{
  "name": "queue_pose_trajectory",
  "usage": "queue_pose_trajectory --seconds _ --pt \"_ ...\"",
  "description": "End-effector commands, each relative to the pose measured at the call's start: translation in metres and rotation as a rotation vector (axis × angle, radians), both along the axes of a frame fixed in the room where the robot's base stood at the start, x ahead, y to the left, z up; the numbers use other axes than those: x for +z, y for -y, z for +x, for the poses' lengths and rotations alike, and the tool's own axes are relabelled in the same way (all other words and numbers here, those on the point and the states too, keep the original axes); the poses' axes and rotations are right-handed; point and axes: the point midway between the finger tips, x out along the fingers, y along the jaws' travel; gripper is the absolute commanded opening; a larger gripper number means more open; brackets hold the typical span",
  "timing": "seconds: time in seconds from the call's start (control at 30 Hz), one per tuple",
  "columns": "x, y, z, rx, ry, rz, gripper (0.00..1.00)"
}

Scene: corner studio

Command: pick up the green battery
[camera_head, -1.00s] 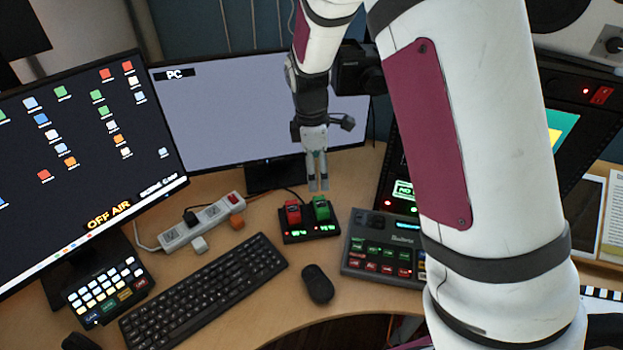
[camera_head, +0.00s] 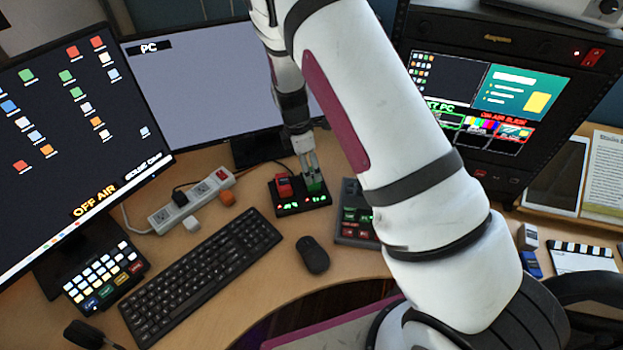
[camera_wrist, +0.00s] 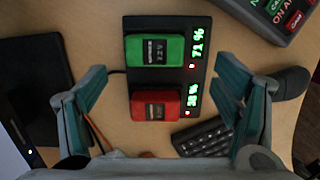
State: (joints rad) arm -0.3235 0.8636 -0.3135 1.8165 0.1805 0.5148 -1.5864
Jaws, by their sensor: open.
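The green battery (camera_wrist: 153,50) sits in the upper bay of a black charger (camera_wrist: 197,98) in the wrist view, beside a red battery (camera_wrist: 153,104). In the head view the green battery (camera_head: 314,187) is partly hidden by my gripper, and the red battery (camera_head: 284,185) stands to its left on the charger (camera_head: 301,206). My gripper (camera_head: 309,172) is over the green battery in the head view. In the wrist view its two fingers (camera_wrist: 162,90) are spread wide on either side of the charger, and nothing is between them in their grip.
A power strip (camera_head: 188,203) with plugs lies left of the charger. A keyboard (camera_head: 203,275) and a mouse (camera_head: 312,255) lie in front. A button panel (camera_head: 354,215) stands close on the right, and a monitor (camera_head: 205,90) is behind.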

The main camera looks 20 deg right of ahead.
Motion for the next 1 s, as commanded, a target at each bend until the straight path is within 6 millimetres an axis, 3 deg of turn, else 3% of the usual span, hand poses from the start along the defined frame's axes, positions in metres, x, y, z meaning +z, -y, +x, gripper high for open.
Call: queue_pose_trajectory --seconds 0.4,0.7,0.97,1.0 --pt "-0.046 0.012 0.006 -0.001 0.000 -0.001 0.82" --pt "-0.049 0.012 0.007 -0.001 0.001 0.000 0.82" --pt "-0.049 0.012 0.007 -0.001 0.001 0.000 0.24" --pt "-0.049 0.012 0.007 -0.001 0.001 0.000 0.24"
